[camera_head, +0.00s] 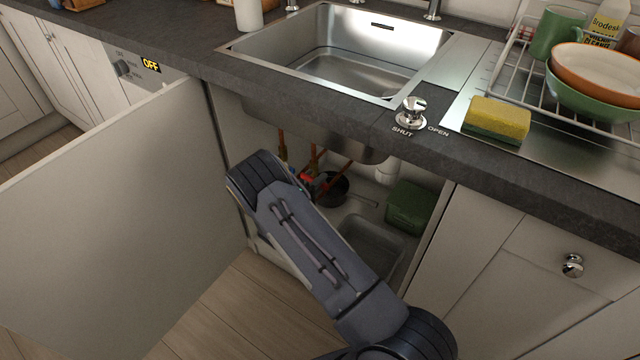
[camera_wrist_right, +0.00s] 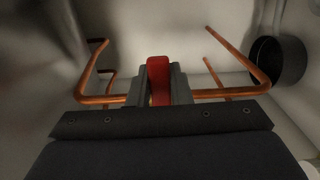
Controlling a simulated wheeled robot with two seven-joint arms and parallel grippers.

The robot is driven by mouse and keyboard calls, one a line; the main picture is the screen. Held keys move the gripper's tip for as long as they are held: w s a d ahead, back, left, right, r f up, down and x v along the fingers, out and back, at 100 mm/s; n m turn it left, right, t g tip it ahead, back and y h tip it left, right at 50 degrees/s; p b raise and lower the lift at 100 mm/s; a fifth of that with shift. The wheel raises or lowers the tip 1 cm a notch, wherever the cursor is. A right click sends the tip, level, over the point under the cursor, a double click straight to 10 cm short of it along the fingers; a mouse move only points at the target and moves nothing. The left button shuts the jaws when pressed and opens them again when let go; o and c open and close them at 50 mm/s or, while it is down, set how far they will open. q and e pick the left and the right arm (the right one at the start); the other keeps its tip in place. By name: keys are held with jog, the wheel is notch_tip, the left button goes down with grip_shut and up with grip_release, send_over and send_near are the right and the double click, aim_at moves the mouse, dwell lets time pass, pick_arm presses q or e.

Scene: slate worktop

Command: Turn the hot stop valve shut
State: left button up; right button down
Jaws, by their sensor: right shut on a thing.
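The hot stop valve's red lever (camera_wrist_right: 158,75) stands between the fingers of my right gripper (camera_wrist_right: 160,88) in the right wrist view. The gripper is shut on it. Copper pipes (camera_wrist_right: 228,92) run to both sides behind the fingers. In the head view my right arm reaches into the open cupboard under the sink, and a small part of the red lever (camera_head: 305,178) shows past the wrist. The arm hides most of the valve and the gripper there. The valve body is mostly hidden in both views. My left gripper is not in view.
The open cupboard door (camera_head: 120,210) stands to the left of my arm. A dark round pot (camera_wrist_right: 278,62), a green box (camera_head: 408,207) and a grey tub (camera_head: 372,240) are inside the cupboard. The worktop edge (camera_head: 330,110) and sink bowl (camera_head: 300,125) hang above.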

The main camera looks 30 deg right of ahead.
jog(key=c, duration=1.3)
grip_release()
jog(key=shift+a, duration=0.15)
jog(key=p+v, duration=0.1)
jog(key=v, duration=0.6)
jog(key=shift+s+a, duration=0.15)
jog(key=shift+a, duration=0.1)
